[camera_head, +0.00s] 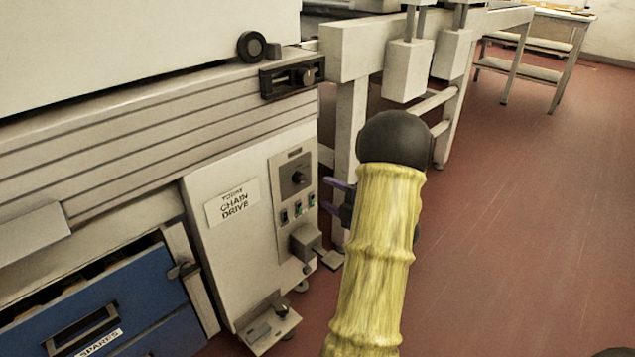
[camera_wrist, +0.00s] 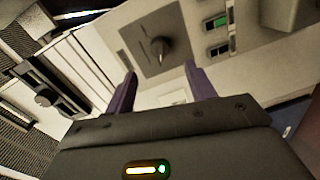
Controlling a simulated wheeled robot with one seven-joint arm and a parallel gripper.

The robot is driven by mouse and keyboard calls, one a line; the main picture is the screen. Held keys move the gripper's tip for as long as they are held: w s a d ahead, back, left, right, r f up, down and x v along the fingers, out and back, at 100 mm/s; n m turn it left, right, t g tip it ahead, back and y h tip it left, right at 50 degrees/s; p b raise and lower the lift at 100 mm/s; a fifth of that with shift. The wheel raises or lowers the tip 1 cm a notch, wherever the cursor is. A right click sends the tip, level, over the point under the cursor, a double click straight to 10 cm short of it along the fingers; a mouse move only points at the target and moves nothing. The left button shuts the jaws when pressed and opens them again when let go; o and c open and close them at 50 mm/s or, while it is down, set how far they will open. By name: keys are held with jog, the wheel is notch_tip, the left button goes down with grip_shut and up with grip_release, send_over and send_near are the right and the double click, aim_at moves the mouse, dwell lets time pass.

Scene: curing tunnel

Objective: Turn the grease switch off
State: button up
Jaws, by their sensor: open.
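A control panel (camera_head: 294,190) on the white machine cabinet carries a black rotary knob (camera_head: 297,177) with a row of small rocker switches (camera_head: 298,209) below it, some showing green. Their labels are too small to read, so I cannot tell which is the grease switch. The wrist view shows the knob (camera_wrist: 160,48) with its pale pointer, and two rockers (camera_wrist: 216,22) at upper right, one bright green. My gripper (camera_head: 327,194) is open and empty, just right of the panel; its purple fingers (camera_wrist: 160,73) point toward the knob, apparently without touching it.
A "CHAIN DRIVE" sign (camera_head: 233,202) is left of the panel. A grey box (camera_head: 304,241) juts out below the switches. A blue drawer (camera_head: 100,312) labelled SPARES is at lower left. Conveyor legs (camera_head: 349,130) stand behind my arm. The red floor at right is clear.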

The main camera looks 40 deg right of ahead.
jog(key=s+p, duration=0.2)
jog(key=s, duration=0.5)
jog(key=shift+s+d+r, duration=0.2)
jog(key=shift+s+d, duration=0.1)
jog(key=shift+s, duration=0.1)
jog(key=w+a+r+m+g+h+p, duration=0.2)
jog(key=w+a+r+m+g+p, duration=0.15)
jog(key=w+a, duration=0.25)
jog(key=w+a+r+m+g+h+p, duration=0.2)
jog(key=w+a+m+g+p, duration=0.1)
jog(key=w+a+m, duration=0.25)
jog(key=s+a+r+m+g+y+p, duration=0.1)
jog(key=s+a+m+g+p, duration=0.15)
jog(key=s+a, duration=0.4)
jog(key=s+a+r+m+g+y+p, duration=0.1)
jog(key=s+a+r+m+g+p, duration=0.15)
jog(key=a, duration=0.65)
jog(key=s+a+r+m+g+y+p, duration=0.1)
jog(key=s+a+m+g, duration=0.2)
jog(key=s+a, duration=0.35)
notch_tip(320, 180, up, 38)
jog(key=w+a+p, duration=0.1)
jog(key=p, duration=3.7)
jog(key=shift+w+a+f, duration=0.15)
jog(key=shift+a+f, duration=0.05)
jog(key=shift+a, duration=0.2)
